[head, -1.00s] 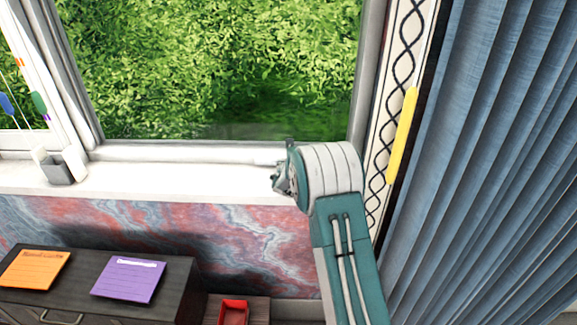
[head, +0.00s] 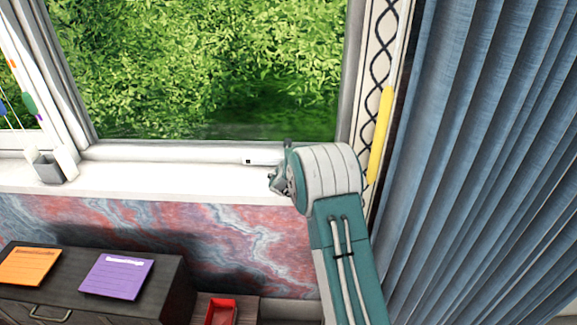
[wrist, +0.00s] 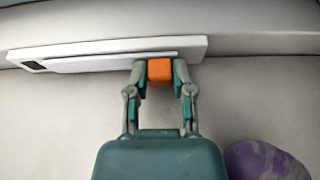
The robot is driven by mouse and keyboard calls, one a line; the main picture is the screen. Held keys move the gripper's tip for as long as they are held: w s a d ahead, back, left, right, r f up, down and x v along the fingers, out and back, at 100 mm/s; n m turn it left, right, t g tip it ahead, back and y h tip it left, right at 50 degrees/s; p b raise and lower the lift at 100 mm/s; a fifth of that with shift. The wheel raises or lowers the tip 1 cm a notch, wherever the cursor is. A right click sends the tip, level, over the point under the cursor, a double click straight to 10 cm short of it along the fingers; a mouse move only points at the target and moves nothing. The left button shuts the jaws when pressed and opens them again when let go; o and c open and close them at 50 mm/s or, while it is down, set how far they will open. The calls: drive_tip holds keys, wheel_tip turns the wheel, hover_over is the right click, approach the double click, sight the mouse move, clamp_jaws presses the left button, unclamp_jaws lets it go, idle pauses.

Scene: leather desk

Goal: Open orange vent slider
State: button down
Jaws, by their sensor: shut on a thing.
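The orange slider (wrist: 160,71) sits near the right end of a long white vent (wrist: 100,55) in the wrist view. A small dark opening shows at the vent's left end. My gripper (wrist: 160,74) is shut on the orange slider, one finger on each side. In the head view, the vent (head: 262,160) lies along the base of the window frame, left of my gripper (head: 277,180). The slider is hidden there behind my wrist.
A white windowsill (head: 150,183) runs below the window. A blue curtain (head: 470,150) and a yellow strip (head: 380,135) are on the right. A purple rounded thing (wrist: 260,160) lies close to my gripper. A small holder (head: 48,168) stands on the sill's left.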

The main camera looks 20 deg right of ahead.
drive_tip(key=shift+d, duration=0.25)
drive_tip(key=shift+a, duration=0.3)
drive_tip(key=shift+c, duration=2.4)
unclamp_jaws()
drive_tip(key=shift+w+a, duration=0.25)
drive_tip(key=shift+a, duration=0.75)
drive_tip(key=shift+d, duration=0.9)
drive_tip(key=shift+s, duration=0.15)
drive_tip(key=v, duration=0.3)
drive_tip(key=a+v, duration=0.1)
drive_tip(key=v, duration=0.3)
drive_tip(key=shift+a, duration=0.1)
drive_tip(key=v, duration=0.2)
drive_tip(key=d+v, duration=0.1)
drive_tip(key=v, duration=0.1)
drive_tip(key=shift+s+a, duration=0.1)
drive_tip(key=shift+s, duration=0.15)
drive_tip(key=shift+a, duration=0.2)
